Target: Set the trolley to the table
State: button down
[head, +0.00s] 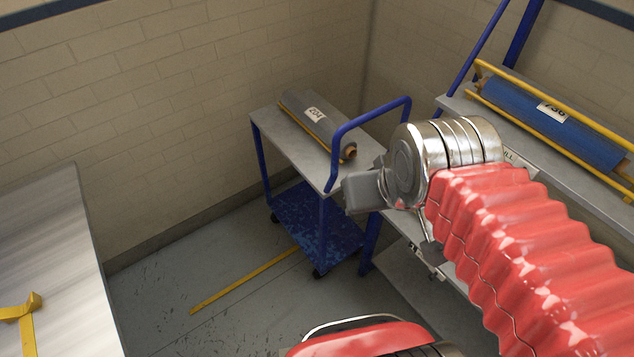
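The trolley (262,127) stands by the back wall, with a grey top, a blue frame, a blue lower deck (300,217) and dark castors. Its blue push handle (368,107) rises at the right end. A grey roll (320,113) with a white number label lies on its top. My gripper (358,192) shows as a grey block in front of the trolley's right end, near the handle. Its fingertips are not clear, nor is any contact with the handle.
A rack (460,105) at the right holds a blue roll (560,115) between yellow rails, close behind my arm. A yellow floor line (240,282) runs from the trolley toward the front left. A yellow bracket (25,310) sits on the left surface. The floor between is clear.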

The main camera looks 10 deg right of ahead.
aim_at(307, 210)
jog(key=z, duration=0.05)
jog(key=k, duration=0.5)
jog(key=u, duration=0.9)
jog(key=i, duration=0.7)
jog(key=z, duration=0.05)
